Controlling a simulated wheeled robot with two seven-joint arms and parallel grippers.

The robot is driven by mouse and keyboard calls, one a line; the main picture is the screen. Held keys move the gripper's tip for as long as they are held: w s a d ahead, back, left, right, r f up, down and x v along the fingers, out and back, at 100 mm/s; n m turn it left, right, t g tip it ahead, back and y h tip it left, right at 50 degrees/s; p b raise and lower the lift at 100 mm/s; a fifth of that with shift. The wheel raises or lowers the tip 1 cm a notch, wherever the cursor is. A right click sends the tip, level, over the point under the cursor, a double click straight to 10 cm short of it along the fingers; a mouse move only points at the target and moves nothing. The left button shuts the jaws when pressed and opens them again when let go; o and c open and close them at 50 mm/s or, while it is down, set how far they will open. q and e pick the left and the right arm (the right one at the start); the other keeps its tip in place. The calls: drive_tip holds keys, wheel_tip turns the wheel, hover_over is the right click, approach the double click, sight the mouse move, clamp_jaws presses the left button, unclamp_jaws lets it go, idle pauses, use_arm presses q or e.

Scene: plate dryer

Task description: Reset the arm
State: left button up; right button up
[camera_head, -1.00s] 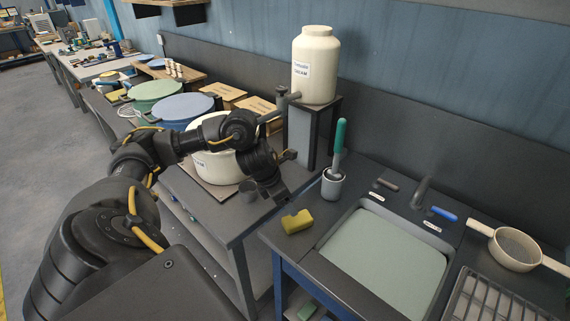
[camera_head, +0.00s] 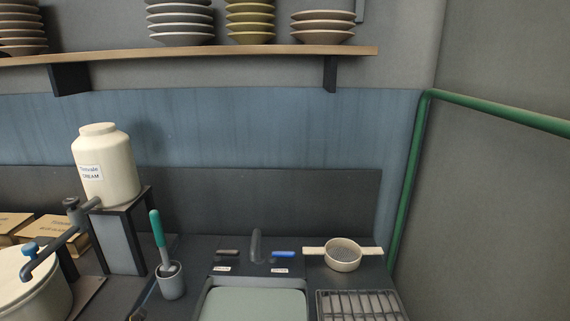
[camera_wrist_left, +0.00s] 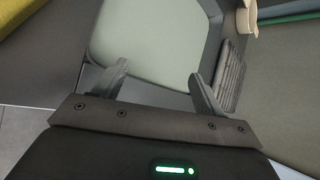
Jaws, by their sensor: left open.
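My left gripper (camera_wrist_left: 158,76) shows in the left wrist view with its two dark fingers spread apart and nothing between them. It is over the front of the sink (camera_wrist_left: 150,30), whose pale green basin lies beyond the fingertips. In the head view only a small dark piece, perhaps of my left arm, shows at the lower edge left of the sink (camera_head: 255,303). The left gripper cannot be made out there. My right gripper is in neither view.
Along the counter are a brush in a cup (camera_head: 171,283), a faucet (camera_head: 257,245), a strainer (camera_head: 343,255) and a rack (camera_head: 358,305). A shelf (camera_head: 200,54) with stacked plates hangs above. A green pipe (camera_head: 407,180) runs at right.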

use_arm(q)
drive_tip(key=d+n, duration=0.1)
drive_tip(key=s+d+n, duration=0.1)
drive_tip(key=n, duration=0.1)
drive_tip(key=s+d+f+n+t, duration=0.1)
drive_tip(key=n, duration=0.1)
drive_tip(key=shift+d, duration=0.35)
drive_tip(key=s+n, duration=0.1)
drive_tip(key=n, duration=0.2)
drive_tip(key=s+f+n+y, duration=0.1)
drive_tip(key=s+n, duration=0.1)
drive_tip(key=n, duration=0.1)
drive_tip(key=s+f+n+y, duration=0.1)
drive_tip(key=n, duration=0.2)
drive_tip(key=shift+s+n, duration=0.35)
drive_tip(key=shift+n, duration=0.05)
drive_tip(key=s+a+f+n+g+y, duration=0.1)
drive_tip(key=s+a+f+n+g, duration=0.15)
drive_tip(key=s+n, duration=0.55)
drive_tip(key=s+a+f+n+g+y, duration=0.2)
drive_tip(key=s+f+n+g, duration=0.15)
drive_tip(key=s+n, duration=0.45)
wheel_tip(320, 180, down, 26)
drive_tip(key=s, duration=0.2)
drive_tip(key=s+a+f+m+g, duration=0.1)
drive_tip(key=s+a+f, duration=0.1)
drive_tip(key=s+f, duration=1.4)
drive_tip(key=shift+s+a+f+g+b, duration=0.25)
drive_tip(key=shift+a+f+g+b, duration=0.05)
drive_tip(key=shift+f+g+b, duration=0.1)
